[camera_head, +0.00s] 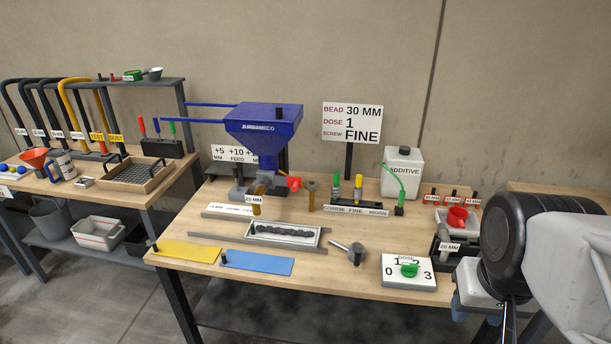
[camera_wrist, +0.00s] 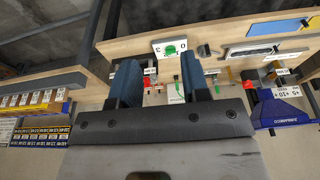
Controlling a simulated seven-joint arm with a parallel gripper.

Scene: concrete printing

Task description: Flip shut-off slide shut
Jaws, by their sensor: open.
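The blue hopper (camera_head: 264,125) stands at the back of the middle bench. Its outlet assembly below carries a small red handle (camera_head: 293,183), which looks like the slide's lever; whether the slide is open or shut is too small to tell. A 25 MM label (camera_head: 253,199) sits by the nozzle. My gripper (camera_head: 471,292) is at the bench's right front corner, well away from the hopper. In the wrist view, my gripper (camera_wrist: 159,68) has its two blue fingers apart with nothing held. The hopper (camera_wrist: 284,110) appears upside down at the right there.
The dose dial (camera_head: 409,270) with its green knob lies near the front edge. A printed-bead tray (camera_head: 284,234), a grey round tool (camera_head: 355,254), fine and coarse screws and the additive bottle (camera_head: 402,172) occupy the bench.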

